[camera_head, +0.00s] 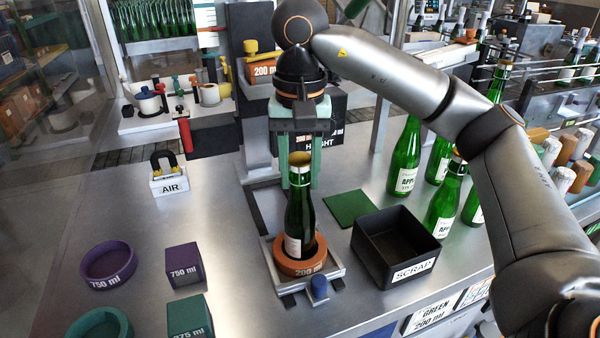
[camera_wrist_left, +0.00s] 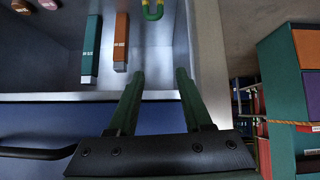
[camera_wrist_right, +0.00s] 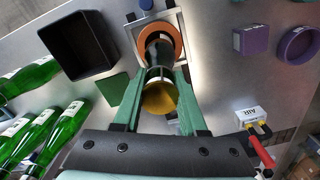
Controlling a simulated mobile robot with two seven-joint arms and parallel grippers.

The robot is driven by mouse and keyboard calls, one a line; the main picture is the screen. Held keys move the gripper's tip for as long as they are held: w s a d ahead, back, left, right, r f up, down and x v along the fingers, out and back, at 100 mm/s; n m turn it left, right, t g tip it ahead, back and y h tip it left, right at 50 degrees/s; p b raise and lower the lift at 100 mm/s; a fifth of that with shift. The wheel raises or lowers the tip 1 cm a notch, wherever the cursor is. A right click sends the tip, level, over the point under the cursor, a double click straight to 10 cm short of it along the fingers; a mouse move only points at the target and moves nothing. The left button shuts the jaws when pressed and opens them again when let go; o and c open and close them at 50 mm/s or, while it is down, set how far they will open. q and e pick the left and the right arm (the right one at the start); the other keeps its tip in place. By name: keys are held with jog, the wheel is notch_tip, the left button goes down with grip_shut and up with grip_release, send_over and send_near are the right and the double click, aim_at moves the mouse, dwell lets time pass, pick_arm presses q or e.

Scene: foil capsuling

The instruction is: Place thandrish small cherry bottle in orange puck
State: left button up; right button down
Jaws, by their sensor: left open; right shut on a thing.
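A small dark green bottle (camera_head: 300,215) with a gold neck stands upright in the orange puck (camera_head: 290,266), which is marked 200 ml and sits in a metal holder. My right gripper (camera_head: 300,178) is shut on the bottle's neck from above and behind. In the right wrist view, the bottle (camera_wrist_right: 160,68) lies between the fingers of the right gripper (camera_wrist_right: 160,100), with its base inside the orange ring (camera_wrist_right: 178,40). The bottle's label is mostly turned away, so its wording cannot be read. My left gripper (camera_wrist_left: 158,90) is open and empty, seen only in the left wrist view.
A black SCRAP bin (camera_head: 395,245) and a green pad (camera_head: 348,208) are right of the puck. Several green APPLE bottles (camera_head: 405,160) stand behind the bin. Purple and green pucks and blocks are at left, near the AIR block (camera_head: 170,180).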

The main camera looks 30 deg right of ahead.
jog(key=shift+f, duration=0.1)
jog(key=shift+c, duration=2.3)
grip_release()
notch_tip(320, 180, up, 12)
jog(key=p, duration=0.4)
